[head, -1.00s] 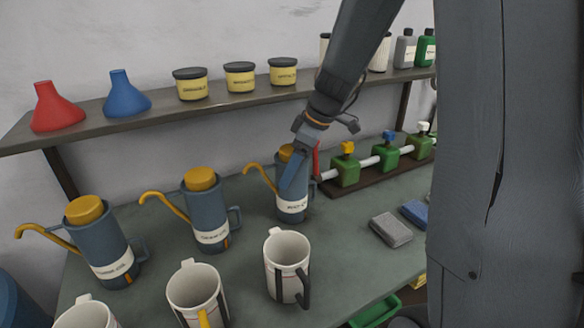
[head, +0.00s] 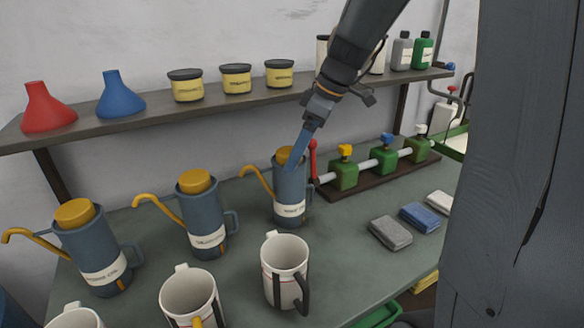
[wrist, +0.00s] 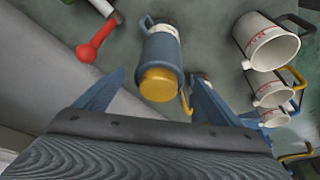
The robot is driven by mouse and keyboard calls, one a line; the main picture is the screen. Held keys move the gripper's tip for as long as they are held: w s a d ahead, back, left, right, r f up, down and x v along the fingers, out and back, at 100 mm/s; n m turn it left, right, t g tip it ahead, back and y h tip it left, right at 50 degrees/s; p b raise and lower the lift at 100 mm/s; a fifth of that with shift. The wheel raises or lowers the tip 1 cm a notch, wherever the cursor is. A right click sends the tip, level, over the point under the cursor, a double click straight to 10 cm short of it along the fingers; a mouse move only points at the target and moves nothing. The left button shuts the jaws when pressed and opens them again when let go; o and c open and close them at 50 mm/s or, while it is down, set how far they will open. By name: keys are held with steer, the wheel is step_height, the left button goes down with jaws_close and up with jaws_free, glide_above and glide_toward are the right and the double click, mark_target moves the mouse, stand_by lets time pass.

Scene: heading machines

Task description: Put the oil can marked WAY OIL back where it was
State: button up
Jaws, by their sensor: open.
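Three blue-grey oil cans with yellow caps and curved yellow spouts stand upright on the green bench in the head view: a left can (head: 92,250), a middle can (head: 203,222) and a right can (head: 291,196). The right can's short label seems to read WAY OIL, but the lettering is blurred. My gripper (head: 291,170) reaches down at the right can from above. In the wrist view my gripper (wrist: 158,84) is open, with a blue finger on each side of that can (wrist: 161,60). I cannot tell whether either finger touches it.
White mugs (head: 285,270) stand in front of the cans. A manifold of green valves (head: 384,158) with a red handle is close right of the right can. Grey, blue and white blocks (head: 390,232) lie further right. A shelf (head: 150,105) with funnels and jars runs behind.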

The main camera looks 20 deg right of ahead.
steer(key=b+v, duration=0.1)
steer(key=v, duration=0.3)
steer(key=shift+s+d+r, duration=0.15)
steer(key=shift+d+r, duration=0.05)
steer(key=shift+r, duration=0.15)
steer(key=shift+r, duration=0.1)
